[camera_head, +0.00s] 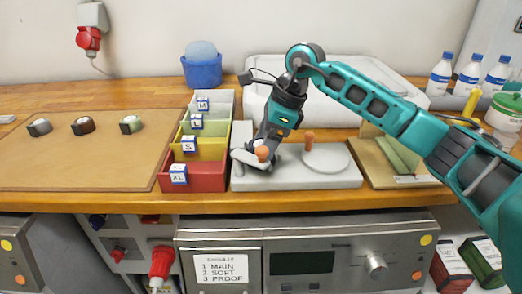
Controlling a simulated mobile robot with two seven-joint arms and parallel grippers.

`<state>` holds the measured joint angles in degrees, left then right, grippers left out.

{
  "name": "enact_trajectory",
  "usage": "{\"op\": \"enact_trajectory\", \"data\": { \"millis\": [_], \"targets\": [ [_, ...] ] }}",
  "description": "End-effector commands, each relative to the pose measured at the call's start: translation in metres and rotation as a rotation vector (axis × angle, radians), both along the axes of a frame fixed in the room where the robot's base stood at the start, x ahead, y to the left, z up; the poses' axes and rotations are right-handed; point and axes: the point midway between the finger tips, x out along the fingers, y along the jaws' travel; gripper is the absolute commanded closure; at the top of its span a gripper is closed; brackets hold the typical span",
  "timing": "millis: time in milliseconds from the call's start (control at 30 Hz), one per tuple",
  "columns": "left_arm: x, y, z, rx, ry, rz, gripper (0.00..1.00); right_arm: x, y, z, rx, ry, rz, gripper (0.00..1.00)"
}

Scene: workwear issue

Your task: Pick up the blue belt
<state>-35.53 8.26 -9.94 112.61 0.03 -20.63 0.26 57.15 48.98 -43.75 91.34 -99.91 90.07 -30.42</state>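Several small rolled items that look like belts lie on the brown mat (90,165) at the left: a dark grey one (39,127), a dark brown one (83,126) and a greenish one (131,124). None of them shows as clearly blue at this size. My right gripper (258,155) points down at the left part of a light grey device (290,180), beside an orange knob. Its fingers are small and partly hidden, so I cannot tell whether they are open or shut. My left gripper is not in view.
A stepped row of size-labelled bins, red (208,178) at the front, stands between mat and device. A blue tub (202,70) is behind it. A large white case (345,78) and white bottles (467,75) stand at the back right. The mat's front is clear.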

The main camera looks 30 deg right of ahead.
Motion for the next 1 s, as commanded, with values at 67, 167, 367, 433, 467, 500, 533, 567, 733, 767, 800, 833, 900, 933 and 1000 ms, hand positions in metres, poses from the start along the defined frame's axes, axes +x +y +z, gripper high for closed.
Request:
{"op": "enact_trajectory", "data": {
  "millis": [67, 167, 367, 433, 467, 500, 533, 567, 733, 767, 800, 833, 900, 933, 1000],
  "targets": [
    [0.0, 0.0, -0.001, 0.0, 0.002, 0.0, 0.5, 0.0, 0.0, 0.001, 0.0, -0.001, 0.0, 0.22],
    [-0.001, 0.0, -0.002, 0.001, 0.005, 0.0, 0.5, 0.0, 0.0, 0.001, 0.0, 0.0, 0.0, 0.28],
    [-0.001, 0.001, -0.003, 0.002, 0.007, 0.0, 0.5, 0.0, 0.0, 0.001, 0.0, -0.001, 0.0, 0.47],
    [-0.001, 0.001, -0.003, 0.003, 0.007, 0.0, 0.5, 0.0, 0.0, 0.001, 0.0, -0.001, 0.0, 0.54],
    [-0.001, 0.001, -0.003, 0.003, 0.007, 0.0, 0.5, 0.0, 0.0, 0.001, 0.0, -0.001, 0.0, 0.57],
    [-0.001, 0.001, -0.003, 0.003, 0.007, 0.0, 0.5, 0.0, 0.0, 0.001, 0.0, -0.001, 0.0, 0.6],
    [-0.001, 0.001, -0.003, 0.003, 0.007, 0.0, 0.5, 0.0, 0.0, 0.001, 0.0, -0.001, 0.0, 0.63],
    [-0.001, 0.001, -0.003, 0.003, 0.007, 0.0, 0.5, 0.0, 0.0, 0.001, 0.0, -0.001, 0.0, 0.66],
    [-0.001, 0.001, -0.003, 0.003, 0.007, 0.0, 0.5, 0.0, 0.0, 0.002, 0.0, -0.001, 0.0, 0.7],
    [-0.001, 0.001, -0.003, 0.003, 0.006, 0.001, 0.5, 0.0, 0.0, 0.002, 0.0, -0.001, 0.0, 0.7],
    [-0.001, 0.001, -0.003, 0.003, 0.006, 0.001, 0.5, 0.0, 0.0, 0.002, 0.0, -0.002, -0.001, 0.7],
    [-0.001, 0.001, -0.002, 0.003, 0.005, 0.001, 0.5, 0.0, 0.0, 0.002, 0.0, -0.002, -0.001, 0.7],
    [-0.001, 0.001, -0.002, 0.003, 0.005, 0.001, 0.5, 0.0, 0.0, 0.004, 0.0, -0.002, 0.0, 0.7],
    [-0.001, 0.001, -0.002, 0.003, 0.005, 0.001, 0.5, 0.0, 0.0, 0.006, 0.0, -0.002, 0.0, 0.7],
    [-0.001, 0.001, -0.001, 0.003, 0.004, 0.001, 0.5, 0.001, 0.0, 0.011, 0.0, -0.004, 0.0, 0.7]
  ]
}}
